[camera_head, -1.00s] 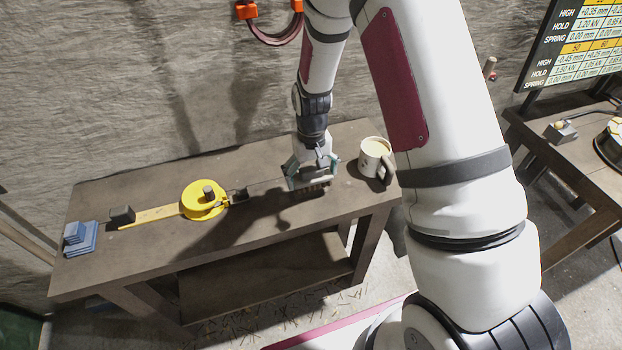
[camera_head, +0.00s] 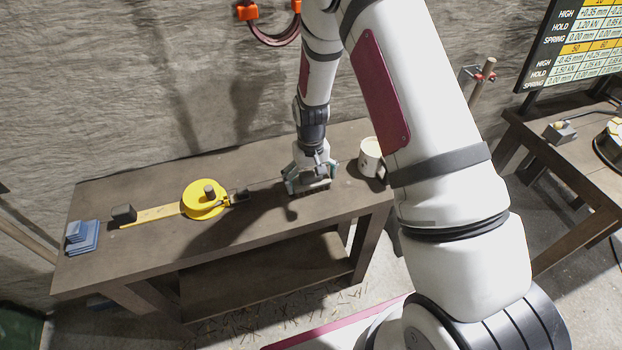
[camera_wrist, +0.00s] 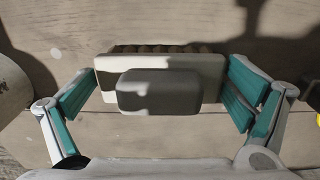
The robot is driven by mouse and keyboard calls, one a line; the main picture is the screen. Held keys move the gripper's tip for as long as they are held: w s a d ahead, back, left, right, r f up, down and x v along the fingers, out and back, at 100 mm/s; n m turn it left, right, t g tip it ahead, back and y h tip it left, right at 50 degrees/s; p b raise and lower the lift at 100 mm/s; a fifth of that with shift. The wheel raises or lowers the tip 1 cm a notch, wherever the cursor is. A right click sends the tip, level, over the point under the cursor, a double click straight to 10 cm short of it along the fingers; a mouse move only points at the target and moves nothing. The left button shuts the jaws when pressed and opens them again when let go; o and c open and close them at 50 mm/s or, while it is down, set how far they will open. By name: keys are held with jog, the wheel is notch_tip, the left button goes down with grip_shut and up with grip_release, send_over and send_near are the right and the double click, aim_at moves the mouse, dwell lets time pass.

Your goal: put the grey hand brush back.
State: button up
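The grey hand brush (camera_wrist: 205,70) has a pale grey body with a darker rounded grip block on top and bristles along its far edge in the wrist view. In the head view the brush (camera_head: 311,187) appears to rest on the workbench (camera_head: 240,228), near its right end and left of the mug. My gripper (camera_wrist: 160,100) points down over it, its teal-padded fingers apart, one beyond each end of the brush. The pads splay outward and do not look clamped on it; contact at the ends is hard to judge. My gripper (camera_head: 311,178) partly hides the brush in the head view.
To the left are a yellow round device (camera_head: 203,199) with a ruler-like strip (camera_head: 152,214), a dark block (camera_head: 124,213) and stacked blue plates (camera_head: 83,238). The front bench strip is clear.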

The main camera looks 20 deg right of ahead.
jog(key=shift+r, duration=0.1)
notch_tip(320, 180, up, 12)
jog(key=shift+r+b, duration=0.1)
jog(key=shift+b, duration=0.2)
notch_tip(320, 180, up, 10)
jog(key=t, duration=0.1)
send_over(311, 174)
jog(key=s, duration=0.3)
jog(key=s+r+t, duration=0.1)
jog(key=s+r, duration=0.6)
jog(key=r, duration=0.1)
jog(key=s+r+t, duration=0.1)
jog(key=s+r, duration=0.3)
jog(key=s, duration=0.4)
jog(key=s+r+t, duration=0.2)
jog(key=s+r, duration=0.1)
jog(key=s, duration=0.6)
jog(key=shift+r, duration=0.35)
jog(key=shift+w+d, duration=0.1)
